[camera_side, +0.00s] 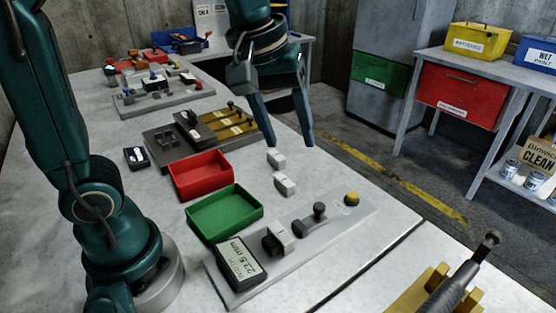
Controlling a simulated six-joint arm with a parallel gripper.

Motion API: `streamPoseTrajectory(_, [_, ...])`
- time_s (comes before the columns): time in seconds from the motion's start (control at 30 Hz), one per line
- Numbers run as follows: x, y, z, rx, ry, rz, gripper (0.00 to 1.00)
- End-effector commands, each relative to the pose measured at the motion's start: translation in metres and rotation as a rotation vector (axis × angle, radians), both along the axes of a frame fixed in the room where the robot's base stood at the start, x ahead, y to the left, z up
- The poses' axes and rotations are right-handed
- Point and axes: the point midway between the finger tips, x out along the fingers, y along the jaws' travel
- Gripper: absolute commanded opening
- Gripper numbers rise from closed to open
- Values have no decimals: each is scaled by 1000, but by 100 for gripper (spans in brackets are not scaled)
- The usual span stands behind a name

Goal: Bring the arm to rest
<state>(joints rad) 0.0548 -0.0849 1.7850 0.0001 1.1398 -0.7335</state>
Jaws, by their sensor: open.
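My gripper (290,140) hangs above the work table at the top middle of the side view, with its two fingers spread apart. Nothing is between the fingers. It points downward, and the fingertips are apart from each other near the far edge of the table (340,185). Two small white-grey blocks (276,158) (285,184) lie on the table below the gripper, to its lower left. My arm's upper links are partly cut off by the top of the picture.
A red tray (200,175) and a green tray (225,211) stand left of the blocks. A grey gauge plate with a display reading 22.5 mm (241,261) lies in front. A fixture with brass strips (225,124) is behind. A shelf bench (490,70) stands at right across an aisle.

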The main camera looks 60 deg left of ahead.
Motion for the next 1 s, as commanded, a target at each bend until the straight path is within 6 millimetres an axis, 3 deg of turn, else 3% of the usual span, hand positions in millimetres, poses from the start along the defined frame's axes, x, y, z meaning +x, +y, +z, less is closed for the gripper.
streamPoseTrajectory(0.23, [-57, 10, 4, 85, -140, -198, 59])
streamPoseTrajectory(0.5, [-99, 14, -29, 218, -201, -470, 59])
streamPoseTrajectory(0.6, [-105, 14, -42, 250, -179, -563, 59])
streamPoseTrajectory(1.0, [-102, 14, -40, 279, -189, -625, 59])
